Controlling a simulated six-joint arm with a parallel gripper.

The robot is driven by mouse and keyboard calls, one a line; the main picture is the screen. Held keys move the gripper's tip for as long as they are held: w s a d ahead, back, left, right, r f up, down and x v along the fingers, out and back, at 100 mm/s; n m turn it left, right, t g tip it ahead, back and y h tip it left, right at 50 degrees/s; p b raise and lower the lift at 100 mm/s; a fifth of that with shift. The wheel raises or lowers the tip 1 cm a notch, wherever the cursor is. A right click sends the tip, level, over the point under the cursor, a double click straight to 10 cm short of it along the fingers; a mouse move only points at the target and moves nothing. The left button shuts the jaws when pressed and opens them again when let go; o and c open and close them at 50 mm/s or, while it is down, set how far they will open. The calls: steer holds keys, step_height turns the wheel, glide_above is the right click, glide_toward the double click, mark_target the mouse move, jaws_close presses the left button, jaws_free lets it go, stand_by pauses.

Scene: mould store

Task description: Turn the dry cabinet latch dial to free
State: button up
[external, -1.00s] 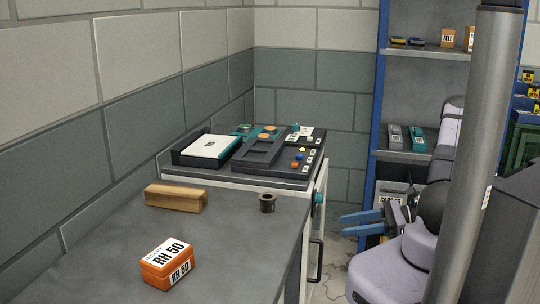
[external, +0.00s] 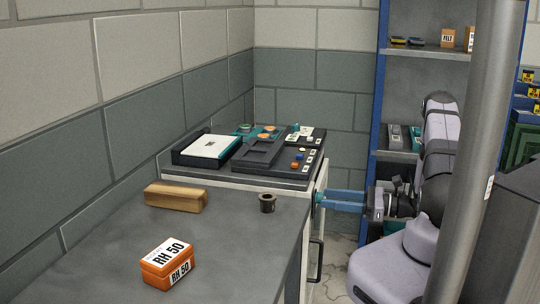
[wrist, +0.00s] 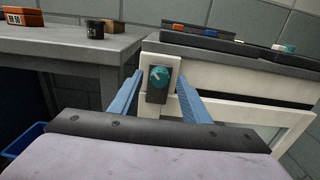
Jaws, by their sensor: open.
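The latch dial (wrist: 159,75) is a round teal knob on a dark plate on the front of the white dry cabinet (wrist: 221,80). In the external view the dial (external: 318,198) shows only as a small teal edge beside my fingertips. My gripper (wrist: 161,88) is open in the wrist view, with one blue finger on each side of the dial's plate. In the external view my gripper (external: 325,199) points left at the cabinet front, its tips close to the dial. I cannot tell whether the fingers touch it. The dial's marking is too small to read.
Trays (external: 262,150) lie on the cabinet top. A dark handle (external: 316,260) sits below the dial. A blue-framed shelf (external: 382,80) stands behind.

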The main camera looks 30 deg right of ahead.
steer(key=shift+x, duration=0.85)
steer(key=c, duration=1)
steer(key=shift+c, duration=0.2)
